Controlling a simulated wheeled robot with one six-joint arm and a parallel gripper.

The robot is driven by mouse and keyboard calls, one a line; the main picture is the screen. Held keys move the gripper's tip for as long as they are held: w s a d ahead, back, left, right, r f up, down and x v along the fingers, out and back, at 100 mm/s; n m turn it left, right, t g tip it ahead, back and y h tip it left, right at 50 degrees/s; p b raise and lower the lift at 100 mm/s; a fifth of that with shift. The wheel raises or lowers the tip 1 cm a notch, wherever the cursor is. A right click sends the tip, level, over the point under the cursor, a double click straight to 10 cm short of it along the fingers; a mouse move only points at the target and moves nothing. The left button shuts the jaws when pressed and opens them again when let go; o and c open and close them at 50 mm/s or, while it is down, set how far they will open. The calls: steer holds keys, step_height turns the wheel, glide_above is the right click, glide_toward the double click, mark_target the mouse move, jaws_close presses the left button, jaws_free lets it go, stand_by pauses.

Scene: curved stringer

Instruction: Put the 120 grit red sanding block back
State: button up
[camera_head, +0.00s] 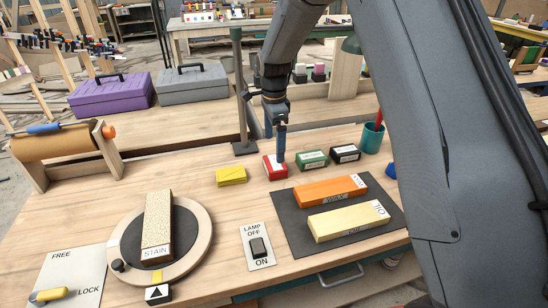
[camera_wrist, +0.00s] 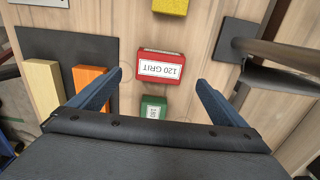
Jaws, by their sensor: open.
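The red sanding block (camera_head: 274,168) stands on the wooden bench in the head view, just left of a green block. In the wrist view the red block (camera_wrist: 161,67) shows a white label reading 120 GRIT. My gripper (camera_head: 280,155) is above and close to the red block in the head view. In the wrist view its two blue fingers (camera_wrist: 158,80) are spread wide, one on each side of the block's near edge. The gap between them holds nothing. Whether the fingertips reach down to the block's height I cannot tell.
A green block (camera_head: 312,159) and a black block (camera_head: 345,153) stand in a row to the right. A yellow block (camera_head: 231,176) lies to the left. A dark mat (camera_head: 290,225) with orange and cream bars lies in front. A dark post (camera_head: 241,100) rises behind.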

steer(key=s+d+r+n, duration=0.1)
steer(key=s+d+n, duration=0.3)
steer(key=s, duration=0.6)
steer(key=s+d+r+n, duration=0.1)
steer(key=s+d+n, duration=0.4)
steer(key=s, duration=0.4)
steer(key=s+d+r+n+t, duration=0.1)
steer(key=s+d+n, duration=0.3)
steer(key=s, duration=0.6)
steer(key=n, duration=0.2)
steer(key=shift+s+d+n+b, duration=0.3)
steer(key=shift+s+d+n, duration=0.05)
steer(key=shift+n, duration=0.05)
steer(key=shift+a, duration=0.1)
